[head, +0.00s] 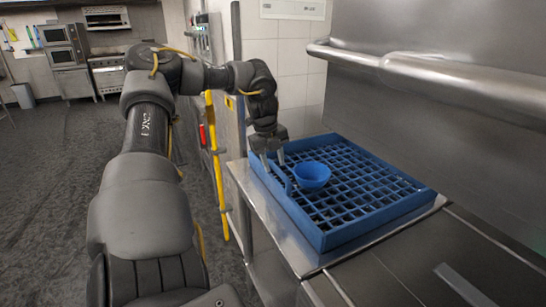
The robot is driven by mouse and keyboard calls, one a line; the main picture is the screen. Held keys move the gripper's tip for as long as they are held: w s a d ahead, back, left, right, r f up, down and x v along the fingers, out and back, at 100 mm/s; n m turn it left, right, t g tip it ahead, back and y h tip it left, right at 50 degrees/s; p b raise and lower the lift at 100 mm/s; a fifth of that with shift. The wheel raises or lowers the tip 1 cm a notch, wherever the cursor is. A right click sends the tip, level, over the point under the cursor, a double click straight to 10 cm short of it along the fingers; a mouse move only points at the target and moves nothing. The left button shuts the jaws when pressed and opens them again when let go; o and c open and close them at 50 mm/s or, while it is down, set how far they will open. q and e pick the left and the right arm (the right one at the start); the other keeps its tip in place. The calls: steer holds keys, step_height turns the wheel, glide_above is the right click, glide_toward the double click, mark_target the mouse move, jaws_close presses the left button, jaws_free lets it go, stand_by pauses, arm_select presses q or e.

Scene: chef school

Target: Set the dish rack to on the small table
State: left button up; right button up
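The blue dish rack (385,221), a square open grid with raised sides, lies flat on a narrow steel table or counter (307,259). A small blue bowl (312,176) sits in the rack toward its back left. My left gripper (273,161) points down at the rack's left side, near the back corner, with its two fingers at the rim. A small gap shows between the fingers. I cannot tell whether they are closed on the rim. My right gripper is not in view.
A steel hood with a thick bar handle (440,78) hangs over the rack's right side. A yellow upright bar (216,165) stands left of the table. Open dark floor (50,180) lies to the left, with ovens (66,58) far back.

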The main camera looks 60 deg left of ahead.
arm_select(q)
steer(key=shift+r, duration=0.35)
step_height(320, 180, up, 10)
steer(key=s, duration=0.2)
steer(key=shift+a+b, duration=0.15)
steer(key=shift+b, duration=0.3)
steer(key=shift+s+f, duration=0.1)
